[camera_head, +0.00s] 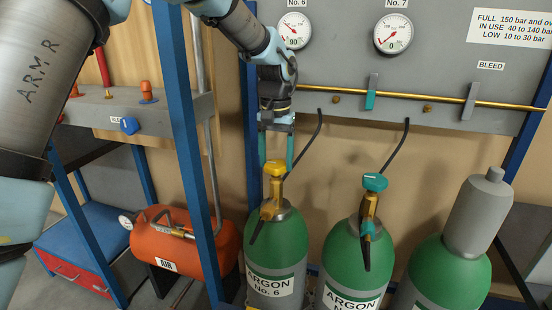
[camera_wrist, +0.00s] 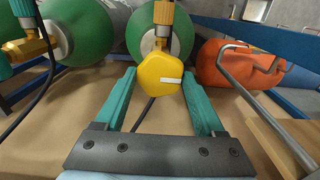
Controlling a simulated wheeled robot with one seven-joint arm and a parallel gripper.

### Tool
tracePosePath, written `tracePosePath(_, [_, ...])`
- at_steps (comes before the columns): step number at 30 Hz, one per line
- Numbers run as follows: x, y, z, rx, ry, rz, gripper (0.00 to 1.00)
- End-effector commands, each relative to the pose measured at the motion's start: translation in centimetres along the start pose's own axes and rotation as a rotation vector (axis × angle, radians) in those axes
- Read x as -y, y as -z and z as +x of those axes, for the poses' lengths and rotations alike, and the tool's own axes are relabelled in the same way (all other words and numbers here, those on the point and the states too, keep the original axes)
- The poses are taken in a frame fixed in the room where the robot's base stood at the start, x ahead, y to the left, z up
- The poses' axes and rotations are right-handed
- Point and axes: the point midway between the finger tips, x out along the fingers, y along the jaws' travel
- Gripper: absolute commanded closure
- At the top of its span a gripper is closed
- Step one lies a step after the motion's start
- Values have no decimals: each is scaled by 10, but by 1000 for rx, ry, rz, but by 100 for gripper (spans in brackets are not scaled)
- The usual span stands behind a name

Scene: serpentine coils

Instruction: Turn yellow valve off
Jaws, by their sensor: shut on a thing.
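The yellow valve (camera_head: 273,168) is a faceted knob on top of the green argon cylinder No. 6 (camera_head: 275,287). In the wrist view the yellow valve (camera_wrist: 161,80) shows a white mark on its top. My gripper (camera_head: 276,163) comes down from above, with its teal fingers on either side of the knob. In the wrist view my gripper (camera_wrist: 160,73) is shut on the yellow valve. The contact faces of the fingers are mostly hidden.
Argon cylinder No. 7 with a teal valve (camera_head: 375,182) stands close on the right. A capped green cylinder (camera_head: 443,275) is farther right. An orange tank (camera_head: 180,245) lies to the left, behind a blue post (camera_head: 186,130). Black hoses (camera_head: 392,148) and a gauge panel (camera_head: 340,72) are behind.

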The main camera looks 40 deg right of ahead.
Motion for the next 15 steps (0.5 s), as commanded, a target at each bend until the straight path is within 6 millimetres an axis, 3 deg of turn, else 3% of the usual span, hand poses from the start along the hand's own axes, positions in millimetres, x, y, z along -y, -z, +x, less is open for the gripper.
tracePosePath(14, [-1, 0, 0, -1, 0, 17, 84])
tracePosePath(15, [-1, 0, 0, -1, 0, 17, 25])
